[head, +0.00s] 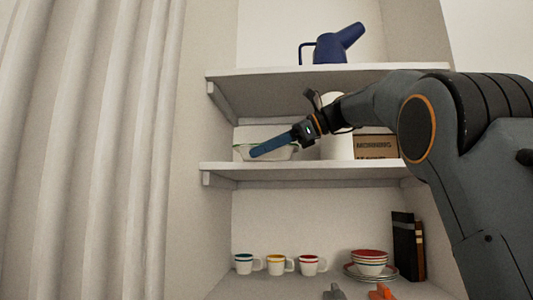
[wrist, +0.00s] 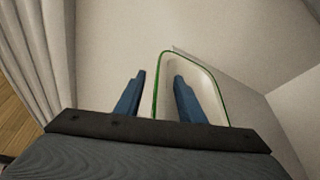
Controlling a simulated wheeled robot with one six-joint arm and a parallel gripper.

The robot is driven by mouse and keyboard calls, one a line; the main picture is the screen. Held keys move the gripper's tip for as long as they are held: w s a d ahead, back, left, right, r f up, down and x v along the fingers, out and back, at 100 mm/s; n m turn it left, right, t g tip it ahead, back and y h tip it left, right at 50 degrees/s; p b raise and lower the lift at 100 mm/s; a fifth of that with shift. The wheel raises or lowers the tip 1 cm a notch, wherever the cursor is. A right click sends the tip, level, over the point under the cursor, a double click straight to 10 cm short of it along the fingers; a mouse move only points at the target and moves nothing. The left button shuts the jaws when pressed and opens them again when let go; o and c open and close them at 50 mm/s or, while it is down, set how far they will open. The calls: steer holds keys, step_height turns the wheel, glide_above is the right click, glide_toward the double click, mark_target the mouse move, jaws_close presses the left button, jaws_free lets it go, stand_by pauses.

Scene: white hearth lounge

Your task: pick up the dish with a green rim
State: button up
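The white dish with a green rim (head: 281,153) stands on the middle shelf at its left end, partly hidden behind my gripper. It also shows in the wrist view (wrist: 200,77), seen from above. My gripper (wrist: 159,76) has two blue fingers that stand apart. In the wrist view the left finger lies outside the green rim and the right finger appears over the dish's inside, so the near wall lies between them. I cannot tell whether either finger touches it. In the head view my gripper (head: 268,147) reaches in from the right, across the dish's front.
The middle shelf (head: 300,168) also holds a white cylinder (head: 336,146) and a brown lettered box (head: 375,147), right of the dish. The upper shelf (head: 300,72) is overhead, with a blue watering can (head: 331,47). Cups, stacked bowls (head: 369,263) and books (head: 404,246) stand below.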

jaws_close()
steer(key=shift+r, duration=0.1)
stand_by(0.3)
